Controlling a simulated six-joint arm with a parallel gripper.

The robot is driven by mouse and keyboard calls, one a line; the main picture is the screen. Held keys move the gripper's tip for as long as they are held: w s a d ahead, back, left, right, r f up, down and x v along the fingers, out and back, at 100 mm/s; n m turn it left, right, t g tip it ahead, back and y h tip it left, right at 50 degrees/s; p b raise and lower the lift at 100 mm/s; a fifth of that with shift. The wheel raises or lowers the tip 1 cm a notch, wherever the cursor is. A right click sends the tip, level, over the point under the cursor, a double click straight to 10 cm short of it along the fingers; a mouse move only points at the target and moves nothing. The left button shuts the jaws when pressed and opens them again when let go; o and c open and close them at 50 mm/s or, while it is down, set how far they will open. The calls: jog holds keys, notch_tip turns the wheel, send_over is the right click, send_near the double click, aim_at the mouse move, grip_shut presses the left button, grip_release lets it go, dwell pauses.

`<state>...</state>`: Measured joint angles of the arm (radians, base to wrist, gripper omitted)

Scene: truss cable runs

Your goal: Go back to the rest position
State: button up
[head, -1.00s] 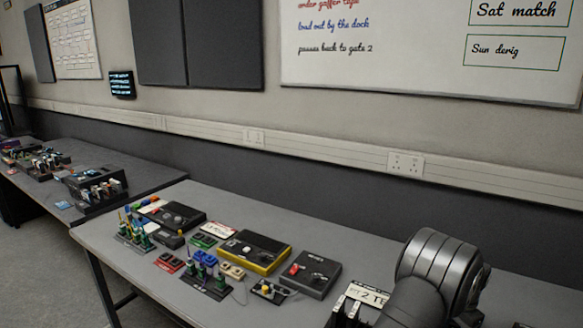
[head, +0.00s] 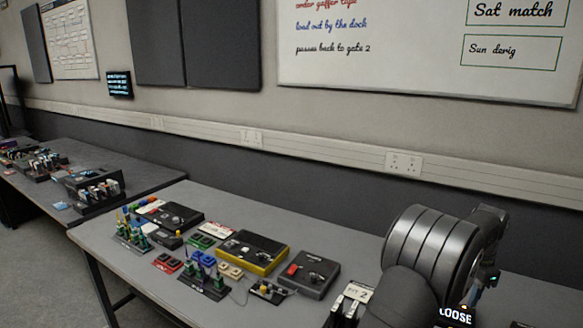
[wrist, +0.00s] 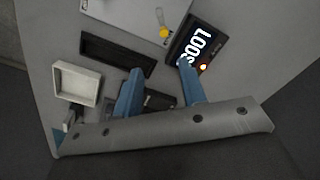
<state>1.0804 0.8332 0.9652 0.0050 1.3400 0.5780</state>
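My gripper (wrist: 160,82) shows in the wrist view as two blue fingers spread apart, with nothing held between them. It is above the grey table (wrist: 40,30); a dark object (wrist: 158,101) shows between and behind the fingers. The same display shows at the bottom right of the head view (head: 456,315), partly cut off. In the head view my arm fills the lower right, and the fingers cannot be made out there.
The wrist view shows a white open tray (wrist: 76,84), a black slotted block (wrist: 117,54) and a pale panel with a yellow knob (wrist: 163,32). In the head view, a yellow-edged box (head: 252,252), a dark box with a red switch (head: 308,272) and several connectors crowd the bench.

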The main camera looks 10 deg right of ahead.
jog(key=s+d+r+n+g+h, duration=0.1)
jog(key=s+d+h, duration=0.2)
jog(key=s, duration=0.3)
jog(key=s+d+r+n+g+h, duration=0.1)
jog(key=s+d+g+h, duration=0.1)
jog(key=s+d+h, duration=0.2)
jog(key=shift+s+r+h, duration=0.2)
jog(key=shift+s+h, duration=0.7)
jog(key=shift+s, duration=0.2)
dwell(1.8)
